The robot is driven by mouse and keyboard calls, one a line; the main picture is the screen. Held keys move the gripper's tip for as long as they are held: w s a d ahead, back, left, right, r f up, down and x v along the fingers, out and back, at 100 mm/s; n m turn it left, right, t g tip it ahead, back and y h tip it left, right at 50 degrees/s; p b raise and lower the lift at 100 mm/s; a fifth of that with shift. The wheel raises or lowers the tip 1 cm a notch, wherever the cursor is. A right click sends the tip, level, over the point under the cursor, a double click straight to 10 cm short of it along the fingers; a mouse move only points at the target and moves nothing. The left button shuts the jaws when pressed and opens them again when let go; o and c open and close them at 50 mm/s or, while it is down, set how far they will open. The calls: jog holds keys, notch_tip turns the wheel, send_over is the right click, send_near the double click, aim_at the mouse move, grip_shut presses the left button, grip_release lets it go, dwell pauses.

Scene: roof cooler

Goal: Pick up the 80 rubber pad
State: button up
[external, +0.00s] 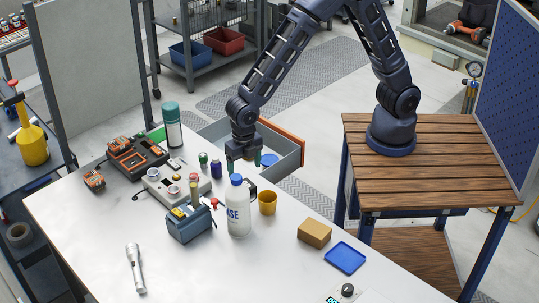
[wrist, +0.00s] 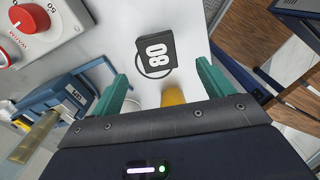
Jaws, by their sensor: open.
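In the external view my gripper (external: 244,162) points down above the far edge of the table, behind the white bottle. A small dark shape beside the bottle there may be the pad, but I cannot tell.
The white bottle (external: 238,208) and yellow cup (external: 267,203) stand close to my gripper. The blue device (external: 190,222) and a dial box (wrist: 38,28) are to the left. A cardboard box (external: 314,233) and blue tray (external: 345,258) lie right. An open drawer (external: 284,140) is behind.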

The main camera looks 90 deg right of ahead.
aim_at(244, 182)
jog(key=shift+w+a+f, duration=0.1)
jog(key=shift+a+f, duration=0.05)
jog(key=shift+f, duration=3.15)
jog(key=c, duration=1.1)
